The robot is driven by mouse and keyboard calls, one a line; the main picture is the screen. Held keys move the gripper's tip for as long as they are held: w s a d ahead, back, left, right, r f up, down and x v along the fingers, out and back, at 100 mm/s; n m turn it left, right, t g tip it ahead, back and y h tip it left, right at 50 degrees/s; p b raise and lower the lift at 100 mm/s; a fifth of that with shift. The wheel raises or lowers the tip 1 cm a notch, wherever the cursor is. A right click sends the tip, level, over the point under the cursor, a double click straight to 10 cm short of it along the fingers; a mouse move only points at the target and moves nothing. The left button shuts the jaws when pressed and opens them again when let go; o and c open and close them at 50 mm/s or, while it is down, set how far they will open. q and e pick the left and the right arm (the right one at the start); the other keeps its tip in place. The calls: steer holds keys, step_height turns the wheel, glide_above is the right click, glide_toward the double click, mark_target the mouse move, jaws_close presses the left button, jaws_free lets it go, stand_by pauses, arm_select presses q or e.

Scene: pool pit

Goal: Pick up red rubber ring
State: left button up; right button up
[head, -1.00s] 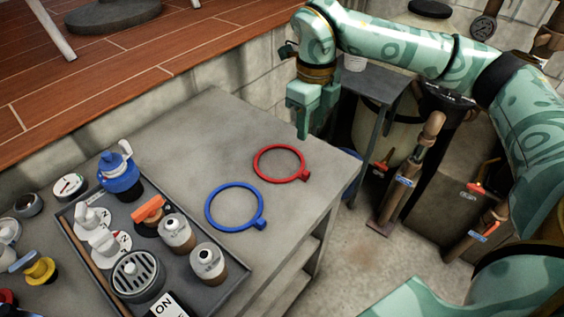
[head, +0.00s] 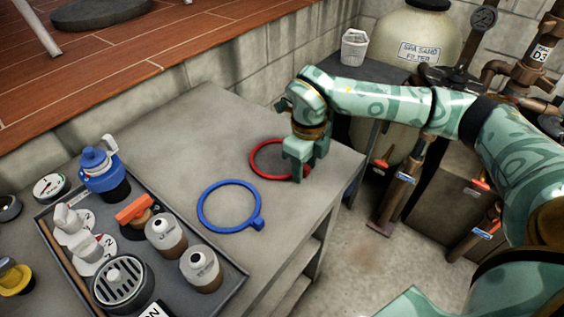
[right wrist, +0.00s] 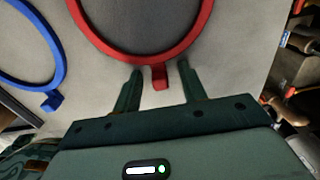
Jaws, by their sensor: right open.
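The red rubber ring (head: 254,164) lies flat on the grey bench, and my right gripper hides its right part in the head view. In the right wrist view the red ring (right wrist: 140,59) shows with its small tab toward me. My right gripper (head: 304,176) is over the ring's tab side. In the right wrist view my right gripper (right wrist: 160,70) is open, with its two fingers apart and the tab between them in the picture. I cannot tell whether they touch it. My left gripper is not in view.
A blue ring (head: 203,219) lies on the bench (head: 190,120) left of the red one; it also shows in the right wrist view (right wrist: 54,90). A grey tray (head: 236,277) holds bottles, a blue-topped jug and other parts. Bare bench lies behind the rings.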

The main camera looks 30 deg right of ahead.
steer(key=shift+r, duration=0.1)
jaws_close()
steer(key=shift+r, duration=0.2)
step_height(320, 180, up, 4)
steer(key=shift+a+f+p, duration=0.1)
steer(key=shift+f+p, duration=0.05)
steer(key=shift+p, duration=0.85)
steer(key=s+a+r+p, duration=0.3)
steer(key=s+a+r, duration=0.6)
steer(key=s, duration=0.1)
steer(key=shift+s+a, duration=0.15)
steer(key=shift+s, duration=0.05)
